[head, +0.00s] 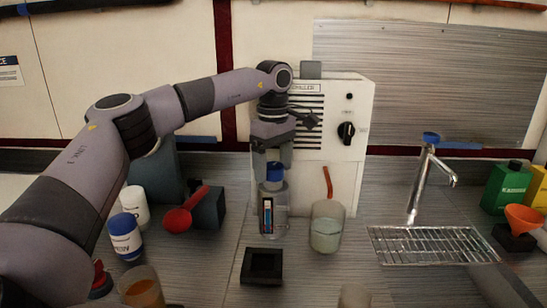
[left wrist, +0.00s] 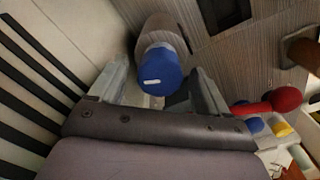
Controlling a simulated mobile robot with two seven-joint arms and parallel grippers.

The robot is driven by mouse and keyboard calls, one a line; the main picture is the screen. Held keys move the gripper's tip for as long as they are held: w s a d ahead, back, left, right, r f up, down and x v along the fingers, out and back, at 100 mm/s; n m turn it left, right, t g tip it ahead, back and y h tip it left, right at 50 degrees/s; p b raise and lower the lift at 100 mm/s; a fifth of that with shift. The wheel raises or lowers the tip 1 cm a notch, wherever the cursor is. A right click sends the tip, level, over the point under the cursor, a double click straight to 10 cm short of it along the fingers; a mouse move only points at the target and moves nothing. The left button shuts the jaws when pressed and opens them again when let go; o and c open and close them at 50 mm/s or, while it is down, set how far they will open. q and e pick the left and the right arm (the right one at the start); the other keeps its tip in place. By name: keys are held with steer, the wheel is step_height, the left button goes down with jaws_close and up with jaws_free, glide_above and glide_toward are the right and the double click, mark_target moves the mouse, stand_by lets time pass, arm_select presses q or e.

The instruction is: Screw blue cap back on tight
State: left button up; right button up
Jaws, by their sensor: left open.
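The blue cap (head: 273,171) sits on top of an upright clear bottle (head: 280,215) in front of the white chiller box. The bottle has a dark label with a coloured strip. In the left wrist view the cap (left wrist: 162,72) shows a white mark and covers the end of the bottle (left wrist: 168,32). My left gripper (head: 272,160) points down over the cap from above. Its fingers stand open on both sides of the cap, with a gap visible in the left wrist view (left wrist: 160,85). How far the cap is screwed down cannot be told. My right gripper is not in view.
The chiller (head: 325,150) stands close behind the bottle. A beaker (head: 327,228) with a red-brown stick is just right of it, and a black square holder (head: 262,266) in front. A red scoop (head: 182,216) and a blue-lidded white jar (head: 127,243) stand left. A sink rack (head: 430,245) lies right.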

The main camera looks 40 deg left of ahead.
arm_select(q)
steer(key=c, duration=1)
steer(key=m+p, duration=0.5)
steer(key=shift+r, duration=0.2)
steer(key=m+p, duration=0.2)
steer(key=m, duration=0.1)
steer(key=shift+m+p, duration=0.3)
steer(key=shift+p, duration=0.1)
steer(key=shift+m+p, duration=0.5)
steer(key=shift+m, duration=0.5)
steer(key=shift+f+m, duration=0.25)
steer(key=shift+m, duration=0.35)
steer(key=m, duration=0.5)
steer(key=o, duration=0.9)
